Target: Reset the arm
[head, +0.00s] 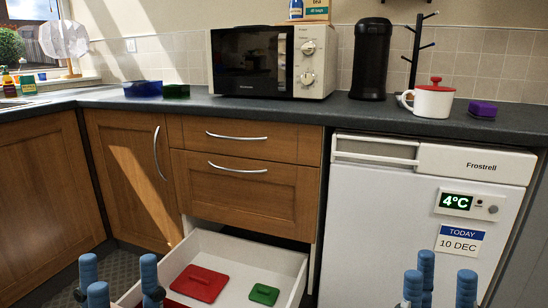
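My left gripper (117,276) is at the bottom left edge of the head view. Its blue fingers point up, spread apart, with nothing between them. My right gripper (440,278) is at the bottom right, in front of the white fridge (385,215). Its blue fingers are also spread apart and empty. My arms behind the fingers are out of view below.
An open white drawer (262,246) juts out between my grippers, its left front near my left fingers. It holds a red lid (199,283) and a green lid (264,294). The counter bears a blue container (143,89), microwave (270,62) and white pot (432,102).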

